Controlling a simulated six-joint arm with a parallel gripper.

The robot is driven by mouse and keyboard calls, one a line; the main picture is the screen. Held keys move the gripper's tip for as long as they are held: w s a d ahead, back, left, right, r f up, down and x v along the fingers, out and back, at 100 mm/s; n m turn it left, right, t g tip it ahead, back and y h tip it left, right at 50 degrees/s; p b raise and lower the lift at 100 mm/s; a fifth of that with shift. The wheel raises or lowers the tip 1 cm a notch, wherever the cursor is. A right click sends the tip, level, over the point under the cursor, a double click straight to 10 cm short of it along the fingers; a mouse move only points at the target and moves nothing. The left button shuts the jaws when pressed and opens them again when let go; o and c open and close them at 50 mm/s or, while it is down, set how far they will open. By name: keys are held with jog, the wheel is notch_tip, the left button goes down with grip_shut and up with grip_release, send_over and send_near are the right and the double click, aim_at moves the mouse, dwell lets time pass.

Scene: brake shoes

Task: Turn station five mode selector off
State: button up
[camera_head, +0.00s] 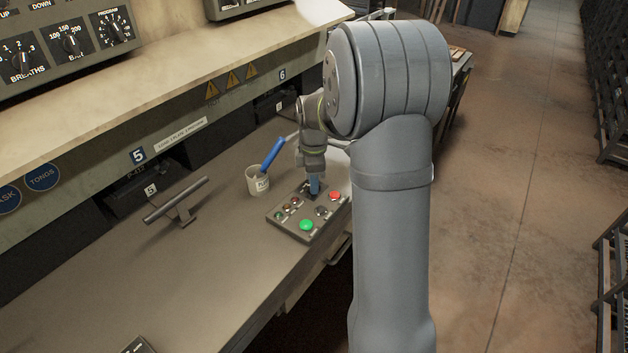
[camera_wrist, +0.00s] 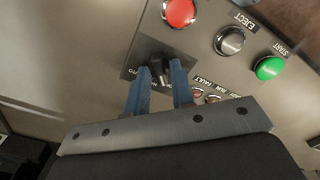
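The control panel (camera_head: 290,225) lies on the bench below my gripper, near the bench's front edge. In the wrist view, a black selector knob (camera_wrist: 158,70) sits on a dark plate at the panel's side. My gripper (camera_wrist: 162,82) has its two blue fingers apart, with the knob between and just beyond their tips. I cannot tell whether the fingers touch the knob. The lettering around it is partly hidden by the fingers, so its setting is unclear. In the head view my gripper (camera_head: 314,186) points down at the panel and hides the knob.
A red button (camera_wrist: 180,12), a metal EJECT button (camera_wrist: 229,41) and a green START button (camera_wrist: 270,68) sit close by on the panel. A white cup (camera_head: 258,182) with a blue-handled tool stands left of the panel. A black bar on a stand (camera_head: 177,203) is further left.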

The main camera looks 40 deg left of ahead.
jog(key=shift+o, duration=0.6)
notch_tip(320, 180, up, 18)
jog(key=shift+f, duration=0.25)
